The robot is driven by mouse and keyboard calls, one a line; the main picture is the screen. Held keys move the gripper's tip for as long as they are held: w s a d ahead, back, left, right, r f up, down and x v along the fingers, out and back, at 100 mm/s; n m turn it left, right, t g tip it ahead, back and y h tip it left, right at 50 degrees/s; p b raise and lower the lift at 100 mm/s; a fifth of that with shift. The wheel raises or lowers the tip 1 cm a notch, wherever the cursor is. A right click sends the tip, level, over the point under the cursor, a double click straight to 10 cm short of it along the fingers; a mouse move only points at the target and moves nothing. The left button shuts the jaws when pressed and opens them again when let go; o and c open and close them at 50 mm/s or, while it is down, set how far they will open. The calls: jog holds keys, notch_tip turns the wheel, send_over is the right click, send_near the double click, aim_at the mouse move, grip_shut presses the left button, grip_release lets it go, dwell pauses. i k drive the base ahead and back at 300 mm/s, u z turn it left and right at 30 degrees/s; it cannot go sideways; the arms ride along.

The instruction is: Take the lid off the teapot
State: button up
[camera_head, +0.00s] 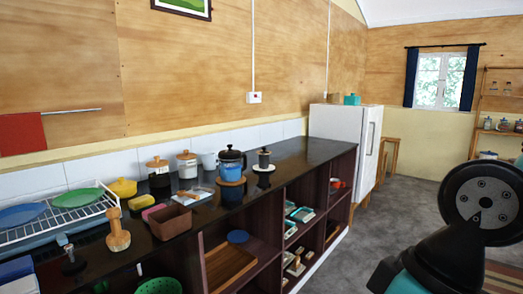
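A small yellow lidded pot (123,188) stands further left by the dish rack. My gripper is out of view; only dark and teal links of my arm show at the right, well apart from the counter.
The long black counter (310,147) runs along the left wall. A brown box (170,222) is at the counter's front. Grey floor (405,195) is open to the right.

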aim_at(230, 155)
jog(key=z, duration=0.6)
jog(key=i, duration=1.2)
jog(key=z, duration=0.3)
jog(key=i, duration=1.15)
jog(key=u, duration=0.7)
jog(key=i, duration=0.7)
jog(key=u, duration=0.7)
